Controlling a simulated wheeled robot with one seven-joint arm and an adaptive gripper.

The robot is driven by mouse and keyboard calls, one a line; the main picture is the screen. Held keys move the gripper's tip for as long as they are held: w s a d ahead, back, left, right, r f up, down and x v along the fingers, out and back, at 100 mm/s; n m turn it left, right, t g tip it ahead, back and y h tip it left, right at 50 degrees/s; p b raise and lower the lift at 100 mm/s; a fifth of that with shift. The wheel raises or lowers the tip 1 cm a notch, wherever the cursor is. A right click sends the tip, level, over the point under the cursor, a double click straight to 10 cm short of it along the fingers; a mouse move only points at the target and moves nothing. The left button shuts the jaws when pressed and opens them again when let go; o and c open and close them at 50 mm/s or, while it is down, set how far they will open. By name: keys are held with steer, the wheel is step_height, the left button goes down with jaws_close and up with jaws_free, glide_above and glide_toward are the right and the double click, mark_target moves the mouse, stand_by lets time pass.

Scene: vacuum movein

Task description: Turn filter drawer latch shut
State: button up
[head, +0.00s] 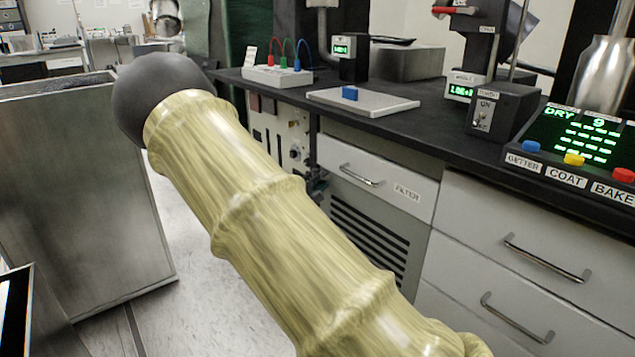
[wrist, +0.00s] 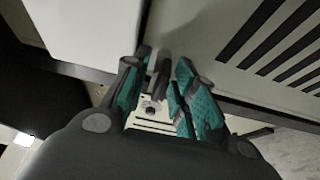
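The white filter drawer (head: 376,178), labelled FILTER with a bar handle, looks closed under the bench in the head view. In the wrist view my gripper (wrist: 162,62) has its two teal-padded fingers apart. A dark upright piece, likely the latch (wrist: 161,72), stands between the fingers, with a pale plate and a round screw or knob below it. I cannot tell whether either finger touches it. In the head view, small dark parts show at the drawer's left edge; whether they are latch or gripper is unclear. My sleeved arm covers much of the middle.
A vented grille (head: 370,243) lies below the drawer. More drawers (head: 520,255) with handles stand to the right. The black bench top (head: 430,125) carries a plate with a blue block and control boxes. A metal cabinet (head: 85,190) stands left, with open floor between.

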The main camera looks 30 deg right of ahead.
jaws_close()
steer(key=shift+m+p, duration=0.4)
steer(key=shift+p, duration=0.05)
steer(key=m+h+p, duration=0.1)
steer(key=m+p, duration=0.1)
steer(key=shift+m, duration=0.4)
steer(key=m+h+p, duration=0.1)
steer(key=m+h, duration=0.1)
steer(key=m, duration=0.3)
steer(key=shift+f, duration=0.1)
steer(key=m+g+h, duration=0.1)
steer(key=m, duration=0.2)
steer(key=m+g+h, duration=0.1)
steer(key=m, duration=0.2)
steer(key=shift+g, duration=0.3)
steer(key=m+g, duration=0.1)
steer(key=m, duration=0.2)
steer(key=m+g+h, duration=0.1)
steer(key=m+g, duration=0.1)
steer(key=m, duration=0.2)
steer(key=shift+g, duration=0.3)
steer(key=shift+m, duration=0.6)
